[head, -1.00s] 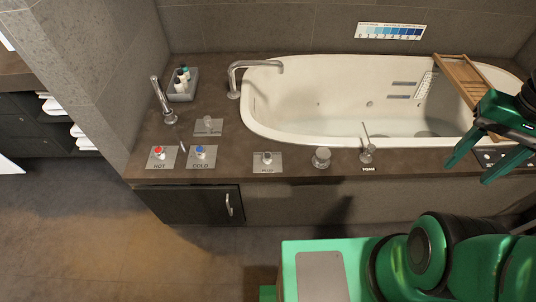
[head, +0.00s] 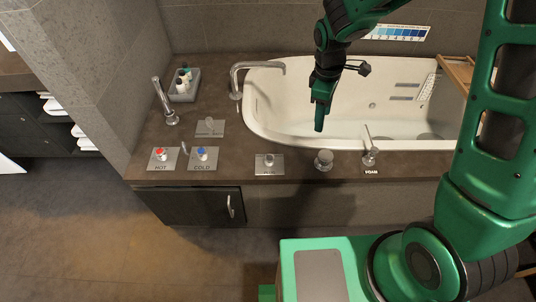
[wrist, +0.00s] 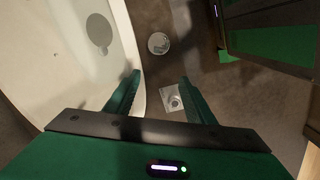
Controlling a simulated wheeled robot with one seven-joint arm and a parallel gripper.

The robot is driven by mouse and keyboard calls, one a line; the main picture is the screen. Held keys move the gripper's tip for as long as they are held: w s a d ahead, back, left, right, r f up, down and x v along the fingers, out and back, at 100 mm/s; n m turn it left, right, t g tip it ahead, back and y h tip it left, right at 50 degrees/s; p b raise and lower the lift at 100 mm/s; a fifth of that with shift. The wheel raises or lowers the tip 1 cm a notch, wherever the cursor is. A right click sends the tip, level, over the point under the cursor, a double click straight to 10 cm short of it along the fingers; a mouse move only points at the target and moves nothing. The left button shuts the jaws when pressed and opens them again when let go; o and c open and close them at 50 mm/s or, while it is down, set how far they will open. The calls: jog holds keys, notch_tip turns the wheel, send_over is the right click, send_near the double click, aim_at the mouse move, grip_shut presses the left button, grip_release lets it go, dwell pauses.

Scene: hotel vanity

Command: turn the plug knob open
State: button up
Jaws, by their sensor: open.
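The knob on the small square metal plate (head: 269,163) sits on the tub deck near its front edge, left of a round metal knob (head: 324,159). Its label is blurred, so I cannot be sure it reads plug. In the wrist view a plate with a knob (wrist: 173,98) lies below, near the right finger. My gripper (head: 319,122) hangs over the tub's near side in the head view, fingers down, empty and above the deck. In the wrist view my gripper (wrist: 160,76) has its fingers apart, with nothing between them. Nothing is touched.
Hot (head: 162,158) and cold (head: 202,157) knobs stand at the left. Another plated knob (head: 209,128) is behind them. A foam pump (head: 370,155), a curved tap (head: 240,78) and a tray of bottles (head: 184,86) also stand on the deck.

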aim_at(269, 157)
jog(key=a+f+n+y, duration=0.1)
jog(key=a+f+n, duration=0.2)
jog(key=a+f, duration=0.35)
jog(key=a+f+n, duration=0.3)
jog(key=a+f, duration=0.1)
jog(key=a, duration=0.5)
jog(key=f, duration=1)
jog(key=shift+w+a+f, duration=0.1)
jog(key=shift+w+f, duration=0.2)
jog(key=shift+w, duration=0.1)
jog(key=c, duration=1.1)
